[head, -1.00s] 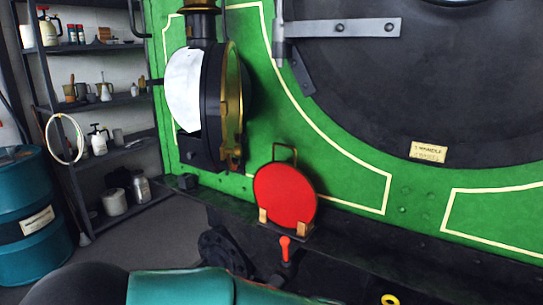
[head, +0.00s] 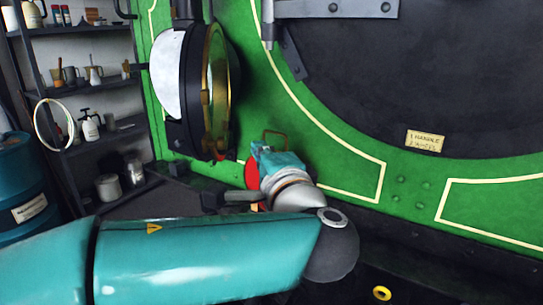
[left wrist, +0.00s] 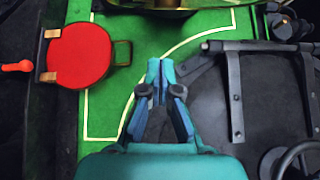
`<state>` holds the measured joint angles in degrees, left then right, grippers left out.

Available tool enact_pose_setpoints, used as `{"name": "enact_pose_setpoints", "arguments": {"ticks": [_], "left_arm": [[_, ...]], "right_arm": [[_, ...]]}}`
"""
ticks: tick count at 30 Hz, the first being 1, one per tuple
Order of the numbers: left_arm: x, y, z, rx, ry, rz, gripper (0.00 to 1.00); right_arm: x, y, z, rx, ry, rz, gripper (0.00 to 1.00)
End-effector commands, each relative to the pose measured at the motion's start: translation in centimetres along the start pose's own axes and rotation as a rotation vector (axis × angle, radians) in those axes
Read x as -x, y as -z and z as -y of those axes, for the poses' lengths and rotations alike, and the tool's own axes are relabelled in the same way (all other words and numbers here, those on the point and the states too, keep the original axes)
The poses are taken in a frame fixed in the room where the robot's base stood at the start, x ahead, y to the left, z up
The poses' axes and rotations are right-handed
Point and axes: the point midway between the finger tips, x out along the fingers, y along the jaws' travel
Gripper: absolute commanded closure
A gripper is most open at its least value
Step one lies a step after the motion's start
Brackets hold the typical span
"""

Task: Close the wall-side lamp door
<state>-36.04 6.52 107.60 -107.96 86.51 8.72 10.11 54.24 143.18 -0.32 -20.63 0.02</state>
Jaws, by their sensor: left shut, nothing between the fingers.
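The lamp (head: 193,90) hangs at the upper left of the green front in the head view. It has a black body, a white round face on its left and a brass-rimmed ring door (head: 229,75) seen nearly edge-on at its right. I cannot tell how far the door stands from the body. A brass rim (left wrist: 175,10) shows at the top of the left wrist view. My left gripper (head: 260,150) is right of and below the lamp, apart from it. In the left wrist view its fingertips (left wrist: 160,65) are together and empty. My right gripper is not in view.
A red disc (left wrist: 80,57) with a handle stands below the lamp, mostly hidden behind my left gripper in the head view. The dark round smokebox door (head: 400,80) with hinge straps is to the right. Shelves (head: 85,85) and a blue drum (head: 20,185) are at the left.

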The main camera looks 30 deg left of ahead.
Motion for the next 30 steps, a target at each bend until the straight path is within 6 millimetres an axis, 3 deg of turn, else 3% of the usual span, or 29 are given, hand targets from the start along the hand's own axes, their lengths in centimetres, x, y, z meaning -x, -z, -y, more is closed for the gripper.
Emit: {"name": "enact_pose_setpoints", "arguments": {"ticks": [2, 10, 30], "left_arm": [[-1.4, -0.4, 0.2, 0.0, -0.002, 0.004, 1.0], [-1.9, -3.4, 0.1, 0.0, -0.001, -0.002, 1.0], [-2.0, -4.1, -0.2, 0.004, -0.003, -0.035, 1.0]], "right_arm": [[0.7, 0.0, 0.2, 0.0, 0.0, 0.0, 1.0], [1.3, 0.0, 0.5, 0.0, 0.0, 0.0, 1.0], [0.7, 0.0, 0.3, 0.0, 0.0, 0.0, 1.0]]}}
